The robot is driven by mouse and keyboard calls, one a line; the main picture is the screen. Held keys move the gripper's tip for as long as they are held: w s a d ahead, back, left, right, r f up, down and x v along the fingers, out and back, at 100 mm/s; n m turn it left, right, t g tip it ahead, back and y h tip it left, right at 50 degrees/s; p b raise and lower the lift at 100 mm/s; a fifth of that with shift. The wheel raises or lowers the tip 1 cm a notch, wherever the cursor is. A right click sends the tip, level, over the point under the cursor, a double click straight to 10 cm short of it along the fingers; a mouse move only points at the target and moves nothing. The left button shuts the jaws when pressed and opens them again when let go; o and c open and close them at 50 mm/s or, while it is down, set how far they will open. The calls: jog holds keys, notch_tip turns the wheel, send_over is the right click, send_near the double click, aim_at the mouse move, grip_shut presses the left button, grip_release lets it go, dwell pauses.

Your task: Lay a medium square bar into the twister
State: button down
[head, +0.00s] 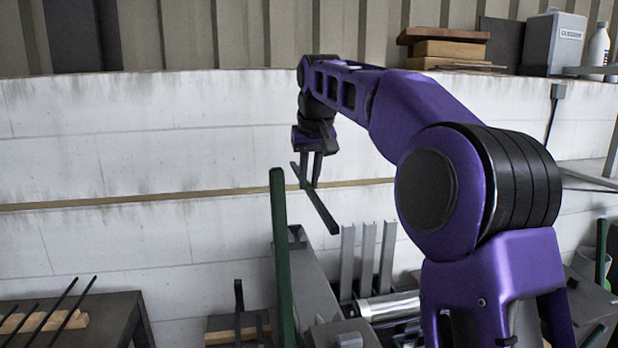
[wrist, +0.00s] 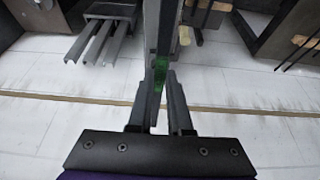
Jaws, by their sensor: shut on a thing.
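My gripper (head: 311,180) is shut on a dark square bar (head: 323,214), held in the air in front of the white wall. The bar slants from upper left to lower right in the head view and sticks out on both sides of the fingers. A long grey machine bed (head: 313,285), which looks like the twister, stands below, with a tall green lever (head: 280,255) beside it. The bar is above the bed and apart from it. In the wrist view, my gripper (wrist: 163,90) overlaps the bed and green lever behind it; the bar is hard to separate there.
A dark table (head: 85,325) with several thin rods on a wooden block is at lower left. Wooden boards (head: 448,48) and a grey box lie on the wall ledge.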

aim_at(320, 201)
jog(key=shift+s+d+f+b, duration=0.1)
jog(key=shift+f+b, duration=0.75)
jog(key=shift+f, duration=4.3)
jog(key=shift+s+f+b, duration=0.1)
jog(key=shift+f+b, duration=0.7)
jog(key=shift+f, duration=4.3)
jog(key=shift+s+f, duration=0.1)
jog(key=shift+f, duration=0.15)
jog(key=c, duration=0.9)
grip_release()
jog(key=shift+o, duration=0.7)
jog(key=shift+f, duration=0.1)
jog(key=p+v, duration=0.1)
jog(key=v, duration=1.6)
jog(key=shift+r, duration=0.35)
jog(key=shift+d, duration=0.15)
